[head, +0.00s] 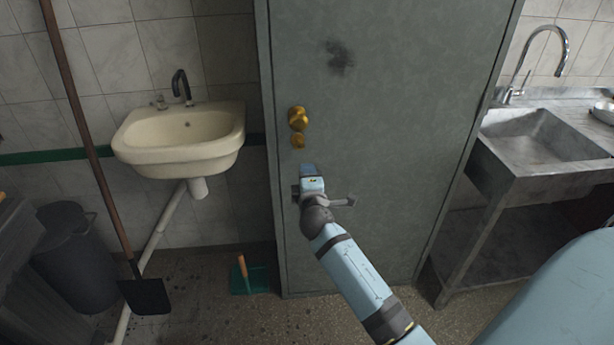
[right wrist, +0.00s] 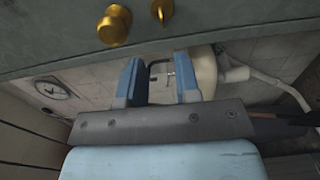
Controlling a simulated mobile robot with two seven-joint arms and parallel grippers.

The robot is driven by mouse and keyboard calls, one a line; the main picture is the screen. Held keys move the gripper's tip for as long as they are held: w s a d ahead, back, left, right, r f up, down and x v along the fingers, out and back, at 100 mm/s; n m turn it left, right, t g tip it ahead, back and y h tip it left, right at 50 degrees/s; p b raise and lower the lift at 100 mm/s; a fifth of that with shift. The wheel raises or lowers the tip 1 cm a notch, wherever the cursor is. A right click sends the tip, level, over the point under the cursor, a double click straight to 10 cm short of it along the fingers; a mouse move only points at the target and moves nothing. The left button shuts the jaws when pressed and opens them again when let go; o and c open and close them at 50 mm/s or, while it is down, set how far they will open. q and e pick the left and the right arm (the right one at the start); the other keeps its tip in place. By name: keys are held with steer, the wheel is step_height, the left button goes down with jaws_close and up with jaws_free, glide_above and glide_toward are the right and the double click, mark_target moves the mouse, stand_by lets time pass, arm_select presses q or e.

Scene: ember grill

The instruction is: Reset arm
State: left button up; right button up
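My right gripper (head: 308,172) is in front of the grey door, just below the brass knob (head: 298,118) and the smaller brass lock piece (head: 298,142). In the right wrist view my right gripper (right wrist: 159,80) has its two blue fingers apart, with nothing held between them. The knob (right wrist: 114,26) shows there at the upper left, apart from the fingers. My right arm reaches up from the bottom of the head view. My left gripper is not in view.
A grey door (head: 385,120) stands ahead. A cream washbasin (head: 180,140) is at left, with a dark bin (head: 75,260), a long-handled tool (head: 145,297) and a green dustpan (head: 249,280) nearby. A metal sink (head: 545,140) stands at right. Some floor before the door is clear.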

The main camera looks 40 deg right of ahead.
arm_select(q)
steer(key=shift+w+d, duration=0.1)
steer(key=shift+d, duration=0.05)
arm_select(e)
steer(key=s+a+f+m+g+y, duration=0.25)
steer(key=s+a+f+y, duration=0.35)
steer(key=s+a+f, duration=0.6)
steer(key=s+a+f+m+g+y, duration=0.1)
steer(key=s+a+f+m+y, duration=0.3)
steer(key=s, duration=0.4)
steer(key=s+a+f+m+g+y, duration=0.2)
steer(key=s+a+f+m, duration=0.15)
steer(key=s+a, duration=0.35)
arm_select(q)
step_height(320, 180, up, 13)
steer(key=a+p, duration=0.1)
steer(key=p, duration=1.3)
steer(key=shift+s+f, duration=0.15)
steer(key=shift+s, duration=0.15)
arm_select(e)
step_height(320, 180, up, 12)
steer(key=s+d+n, duration=0.1)
steer(key=shift+s+d+r+t, duration=0.15)
steer(key=shift+s+d+t, duration=0.15)
steer(key=shift+t, duration=0.15)
